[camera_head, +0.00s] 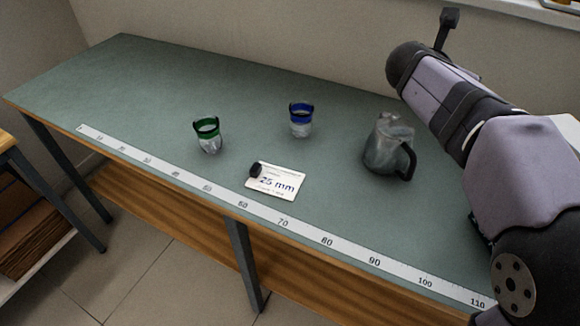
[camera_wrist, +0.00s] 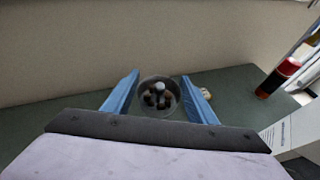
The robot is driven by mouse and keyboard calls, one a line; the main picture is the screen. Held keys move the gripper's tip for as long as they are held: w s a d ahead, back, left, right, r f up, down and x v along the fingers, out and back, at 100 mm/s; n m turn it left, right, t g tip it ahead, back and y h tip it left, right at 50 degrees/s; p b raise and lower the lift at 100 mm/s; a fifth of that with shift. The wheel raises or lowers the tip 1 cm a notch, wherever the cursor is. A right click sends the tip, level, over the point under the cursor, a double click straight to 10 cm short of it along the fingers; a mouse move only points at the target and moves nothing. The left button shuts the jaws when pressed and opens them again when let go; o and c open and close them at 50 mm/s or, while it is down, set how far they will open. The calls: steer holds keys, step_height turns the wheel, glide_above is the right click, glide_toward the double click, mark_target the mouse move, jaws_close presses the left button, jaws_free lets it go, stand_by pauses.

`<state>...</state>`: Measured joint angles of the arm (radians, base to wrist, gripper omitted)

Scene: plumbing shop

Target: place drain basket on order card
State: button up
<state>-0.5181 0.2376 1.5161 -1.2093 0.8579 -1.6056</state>
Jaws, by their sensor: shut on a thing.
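My gripper (camera_wrist: 160,95) shows in the wrist view, its two blue fingers on either side of a round grey drain basket (camera_wrist: 144,99). The basket has dark and brownish spots inside its rim and a pale round spot near the middle. The gripper is shut on it, above the table. In the head view my arm reaches in from the right, and the fingers and basket cannot be made out. The white order card (camera_head: 284,187), printed "25 mm", lies flat near the table's front edge. A small dark piece (camera_head: 256,171) sits at its upper left corner.
A green-rimmed cup (camera_head: 208,135) stands left of the card, a blue-rimmed cup (camera_head: 301,120) behind it, and a grey jug (camera_head: 385,146) to the right. A ruler strip (camera_head: 205,188) runs along the front edge. A red-and-dark bottle (camera_wrist: 278,78) shows at right. The table's left is clear.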

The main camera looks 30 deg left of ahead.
steer(key=s+a+n+y+p, duration=0.1)
steer(key=s+a+p, duration=0.1)
steer(key=s+a, duration=0.35)
steer(key=s+a+n+y+p, duration=0.1)
steer(key=s+a, duration=0.2)
steer(key=a, duration=0.6)
steer(key=n+y+p, duration=0.2)
steer(key=p, duration=0.2)
glide_above(287, 184)
step_height(287, 184, down, 9)
steer(key=shift+m+t, duration=0.3)
steer(key=shift+t, duration=0.1)
steer(key=shift+f, duration=5.55)
steer(key=shift+f, duration=0.1)
steer(key=shift+f, duration=0.15)
steer(key=o, duration=1.1)
steer(key=shift+c, duration=0.2)
